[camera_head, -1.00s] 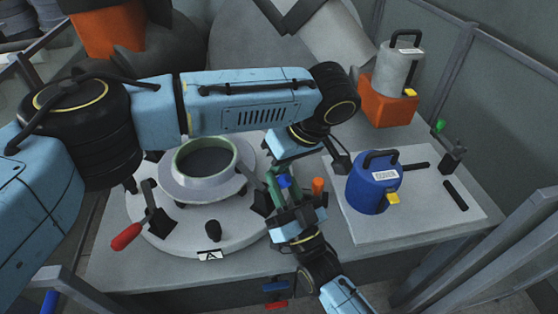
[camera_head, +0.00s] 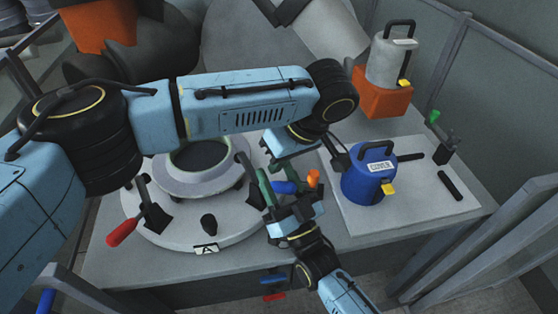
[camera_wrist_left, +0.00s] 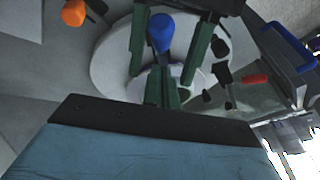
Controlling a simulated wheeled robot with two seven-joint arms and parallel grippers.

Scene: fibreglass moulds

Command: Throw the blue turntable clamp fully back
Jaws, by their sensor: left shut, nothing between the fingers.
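The blue clamp handle (camera_head: 285,187) is at the right edge of the round turntable (camera_head: 180,232). It also shows in the left wrist view (camera_wrist_left: 161,33), upper middle. My left gripper (camera_wrist_left: 163,85) is shut and empty, its fingertips close to the blue handle; whether they touch is unclear. In the head view my left forearm and wrist largely hide it. My right gripper (camera_head: 282,180) reaches in from the lower right. Its green fingers look open, one either side of the blue handle in the left wrist view (camera_wrist_left: 165,68).
An orange handle (camera_head: 313,178) stands just right of the blue one. A red clamp handle (camera_head: 121,233) sticks out at the turntable's left. A blue cover pot (camera_head: 365,185) stands on a pale board (camera_head: 430,215) to the right. A grey pot (camera_head: 392,62) stands on an orange block (camera_head: 382,100).

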